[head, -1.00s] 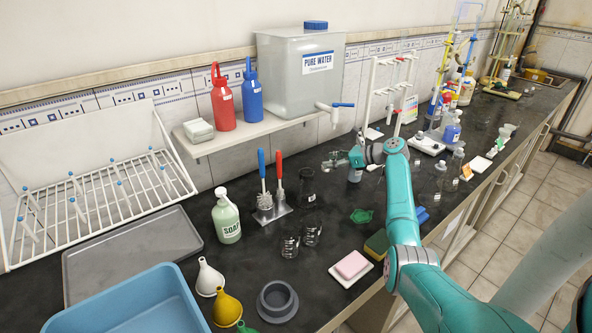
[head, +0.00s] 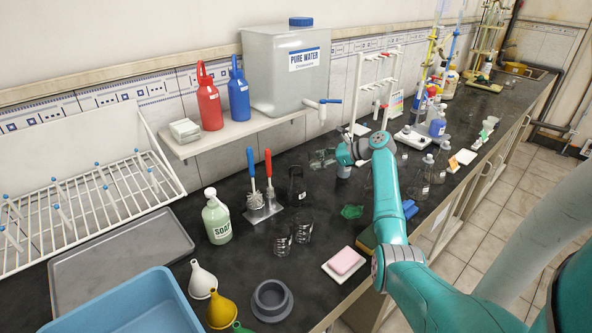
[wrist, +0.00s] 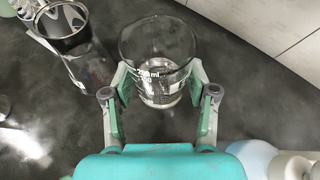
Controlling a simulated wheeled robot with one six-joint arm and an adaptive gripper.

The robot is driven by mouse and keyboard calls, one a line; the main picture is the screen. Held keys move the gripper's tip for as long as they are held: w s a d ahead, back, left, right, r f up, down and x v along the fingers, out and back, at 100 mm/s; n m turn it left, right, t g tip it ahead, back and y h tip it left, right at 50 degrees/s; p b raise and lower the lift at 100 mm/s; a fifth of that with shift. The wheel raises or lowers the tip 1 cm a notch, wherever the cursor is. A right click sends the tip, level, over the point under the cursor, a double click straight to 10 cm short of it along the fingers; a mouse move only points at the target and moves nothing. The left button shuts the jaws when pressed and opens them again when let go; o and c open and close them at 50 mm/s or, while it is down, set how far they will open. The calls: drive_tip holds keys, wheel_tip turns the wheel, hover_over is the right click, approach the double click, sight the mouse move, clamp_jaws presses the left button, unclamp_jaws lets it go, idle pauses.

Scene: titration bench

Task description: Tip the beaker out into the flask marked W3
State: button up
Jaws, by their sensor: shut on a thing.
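My gripper (wrist: 158,84) is shut on a clear glass beaker (wrist: 158,45) with white printed markings. The wrist view looks down into the beaker's open mouth, with a finger on either side of it. Whether it holds liquid is hard to tell. In the head view my gripper (head: 343,155) is over the bench, below the water tank's tap, and the beaker (head: 321,158) shows faintly at its left. Several clear flasks stand right of my arm, among them one flask (head: 420,178) with a label; no W3 mark is readable.
A white rack (head: 360,95) stands behind my gripper.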

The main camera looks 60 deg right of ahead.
drive_tip(key=shift+w+a+r+n+g+h, duration=0.15)
drive_tip(key=shift+a+r+n+h, duration=0.25)
drive_tip(key=shift+a+n+h, duration=0.2)
drive_tip(key=shift+a+r+n+g+h, duration=0.15)
drive_tip(key=shift+a+r+n+h, duration=0.2)
drive_tip(key=shift+a+n+h, duration=0.25)
drive_tip(key=r+n+h, duration=0.1)
drive_tip(key=a+r+n+h, duration=0.1)
drive_tip(key=r+h, duration=0.1)
drive_tip(key=shift+a+r+n+h, duration=0.3)
drive_tip(key=shift+a+r+n, duration=0.05)
drive_tip(key=shift+r+n, duration=0.05)
drive_tip(key=shift+f+n+g+h+p, duration=0.3)
drive_tip(key=shift+h+p, duration=0.05)
drive_tip(key=shift+h, duration=0.05)
drive_tip(key=shift+a+r+n+h, duration=0.15)
drive_tip(key=shift+r+n+h, duration=0.25)
drive_tip(key=shift+n+h, duration=0.15)
idle(0.4)
drive_tip(key=shift+w+a+r+n+h+p, duration=0.15)
drive_tip(key=shift+a+r+n+h+p, duration=0.2)
drive_tip(key=shift+a+n+h+p, duration=0.25)
idle(0.7)
drive_tip(key=shift+a+r+n+h+p, duration=0.3)
drive_tip(key=shift+a+r+n+h, duration=0.25)
drive_tip(key=shift+n+h, duration=0.25)
idle(1.3)
